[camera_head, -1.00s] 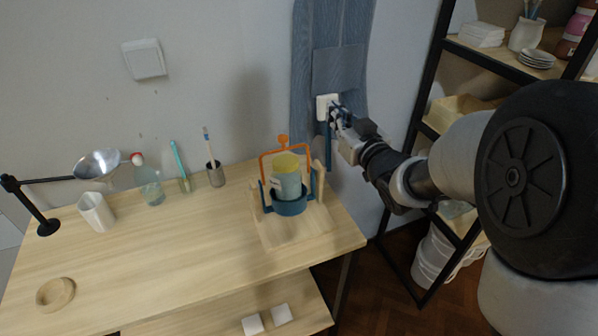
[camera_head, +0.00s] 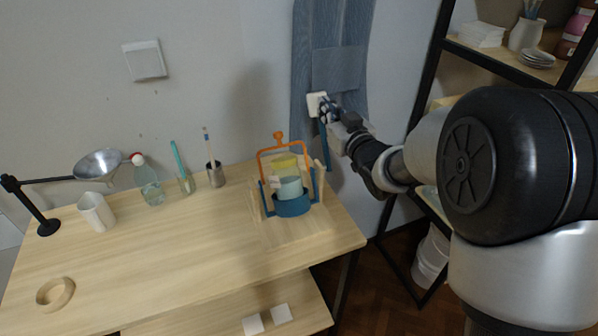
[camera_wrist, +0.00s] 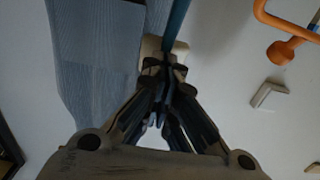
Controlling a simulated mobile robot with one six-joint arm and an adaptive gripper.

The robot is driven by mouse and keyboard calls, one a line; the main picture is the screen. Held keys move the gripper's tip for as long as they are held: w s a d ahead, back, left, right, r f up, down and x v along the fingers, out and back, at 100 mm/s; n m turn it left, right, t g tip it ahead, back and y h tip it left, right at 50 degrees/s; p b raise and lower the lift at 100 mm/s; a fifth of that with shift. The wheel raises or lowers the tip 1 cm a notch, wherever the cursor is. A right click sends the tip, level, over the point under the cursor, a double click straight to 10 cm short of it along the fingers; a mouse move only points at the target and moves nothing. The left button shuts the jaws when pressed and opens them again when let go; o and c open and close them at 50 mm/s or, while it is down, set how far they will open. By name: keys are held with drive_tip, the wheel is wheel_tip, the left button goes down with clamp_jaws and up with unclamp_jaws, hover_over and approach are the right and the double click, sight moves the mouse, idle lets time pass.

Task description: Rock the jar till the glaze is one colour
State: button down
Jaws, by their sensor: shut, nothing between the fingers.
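The jar (camera_head: 290,187) stands in a blue cradle (camera_head: 293,208) on a wooden base at the table's right end. It shows yellow at the top and pale blue-green below, with a pale patch between; its outline is blurred. An orange frame with a knob (camera_head: 279,137) rises around it and shows at the top right of the wrist view (camera_wrist: 278,52). My gripper (camera_head: 324,108) is beside a white wall fitting (camera_head: 316,102), right of and apart from the jar. In the wrist view its fingertips (camera_wrist: 165,66) are together and empty, in front of that fitting.
A blue-grey apron (camera_head: 338,68) hangs behind the gripper, with a thin blue bar (camera_head: 325,148) below the fitting. A lamp (camera_head: 98,165), white cup (camera_head: 97,212), bottle (camera_head: 149,186) and brush cup (camera_head: 215,174) stand left. A shelf rack stands right. The table's front is mostly clear.

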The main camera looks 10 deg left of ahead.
drive_tip(key=shift+w+a+f, duration=0.25)
drive_tip(key=shift+w+a, duration=0.1)
drive_tip(key=shift+w, duration=0.15)
drive_tip(key=r+v, duration=0.1)
drive_tip(key=v, duration=0.8)
drive_tip(key=shift+r, duration=0.35)
drive_tip(key=shift+d, duration=0.1)
drive_tip(key=shift+v, duration=2.2)
